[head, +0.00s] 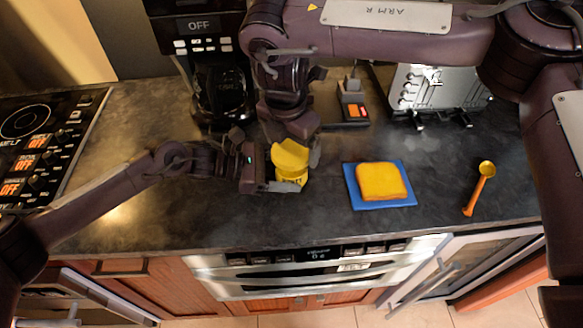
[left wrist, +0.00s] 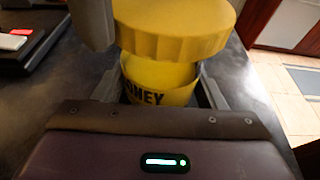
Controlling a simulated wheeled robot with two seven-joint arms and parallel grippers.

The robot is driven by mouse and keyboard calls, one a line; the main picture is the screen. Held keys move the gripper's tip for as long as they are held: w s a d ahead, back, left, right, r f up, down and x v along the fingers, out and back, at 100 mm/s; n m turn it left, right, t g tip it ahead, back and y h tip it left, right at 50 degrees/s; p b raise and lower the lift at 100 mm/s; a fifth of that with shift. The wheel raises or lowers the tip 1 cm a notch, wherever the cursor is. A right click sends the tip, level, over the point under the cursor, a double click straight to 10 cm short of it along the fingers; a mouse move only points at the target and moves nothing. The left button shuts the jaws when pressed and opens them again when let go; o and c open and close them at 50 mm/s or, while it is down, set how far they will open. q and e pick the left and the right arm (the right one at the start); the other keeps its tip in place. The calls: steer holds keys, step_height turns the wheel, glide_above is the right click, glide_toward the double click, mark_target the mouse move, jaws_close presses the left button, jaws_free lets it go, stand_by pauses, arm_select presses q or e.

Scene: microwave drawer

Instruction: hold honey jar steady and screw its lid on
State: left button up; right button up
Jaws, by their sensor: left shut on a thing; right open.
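The yellow honey jar (head: 291,178) stands on the dark counter; its body with black lettering shows in the left wrist view (left wrist: 172,82). My left gripper (head: 285,186) is shut on the jar, one finger on each side. The ridged yellow lid (head: 290,154) is on top of the jar and looks slightly tilted; it also shows in the left wrist view (left wrist: 175,28). I cannot tell whether its threads are engaged. My right gripper (head: 295,150) is open and comes down from above, its fingers beside the lid. One grey finger of it stands left of the lid in the left wrist view.
A blue mat (head: 402,203) with a yellow bread-like slab (head: 382,181) lies right of the jar. An orange spoon (head: 480,188) lies farther right. A coffee maker (head: 215,90) and a silver toaster (head: 432,90) stand behind. The counter's front edge is close.

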steer(key=n, duration=0.6)
steer(key=shift+y, duration=0.4)
steer(key=n, duration=0.5)
steer(key=shift+y, duration=0.3)
steer(key=c, duration=0.9)
steer(key=m, duration=0.6)
steer(key=shift+h, duration=0.4)
steer(key=m, duration=0.7)
steer(key=shift+h, duration=0.4)
steer(key=o, duration=0.9)
